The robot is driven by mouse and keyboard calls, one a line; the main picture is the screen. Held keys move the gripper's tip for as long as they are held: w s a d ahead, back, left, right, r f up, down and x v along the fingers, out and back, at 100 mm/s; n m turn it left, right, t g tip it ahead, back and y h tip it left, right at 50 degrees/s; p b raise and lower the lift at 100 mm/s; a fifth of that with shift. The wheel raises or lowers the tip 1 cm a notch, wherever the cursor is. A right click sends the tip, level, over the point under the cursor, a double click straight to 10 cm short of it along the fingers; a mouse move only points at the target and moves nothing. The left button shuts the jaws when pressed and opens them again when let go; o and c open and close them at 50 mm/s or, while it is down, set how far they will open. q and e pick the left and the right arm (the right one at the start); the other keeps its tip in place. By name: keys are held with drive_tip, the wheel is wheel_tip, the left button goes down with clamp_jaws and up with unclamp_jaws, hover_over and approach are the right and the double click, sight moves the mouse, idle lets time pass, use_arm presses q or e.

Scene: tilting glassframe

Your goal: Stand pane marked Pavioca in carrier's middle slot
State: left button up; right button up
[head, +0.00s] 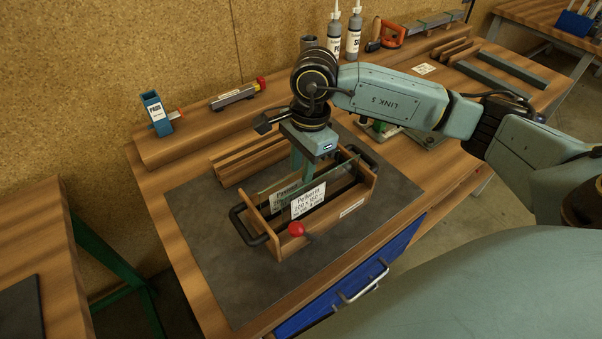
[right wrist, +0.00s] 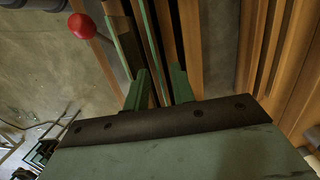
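The wooden carrier (head: 350,207) stands on a dark mat, with black bar handles at its ends and a red knob (head: 296,229) at its front, which also shows in the right wrist view (right wrist: 81,26). A pane with a white label (head: 308,200) reading roughly "Pelluvitr" stands in it. Behind it is a pane whose label (head: 284,193), partly hidden, seems to read "Pavioca". My right gripper (head: 300,165) points down into the carrier. In the right wrist view its fingers (right wrist: 160,88) are apart, with a thin pane edge (right wrist: 151,42) between them. My left gripper is not seen.
Wooden slats (head: 240,161) lie behind the carrier. The dark mat (head: 205,258) is clear at left and front. A blue drawer (head: 340,288) is below the edge.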

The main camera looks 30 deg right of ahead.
wheel_tip(320, 180, up, 9)
drive_tip(key=d, duration=0.1)
drive_tip(key=shift+d, duration=0.1)
idle(0.3)
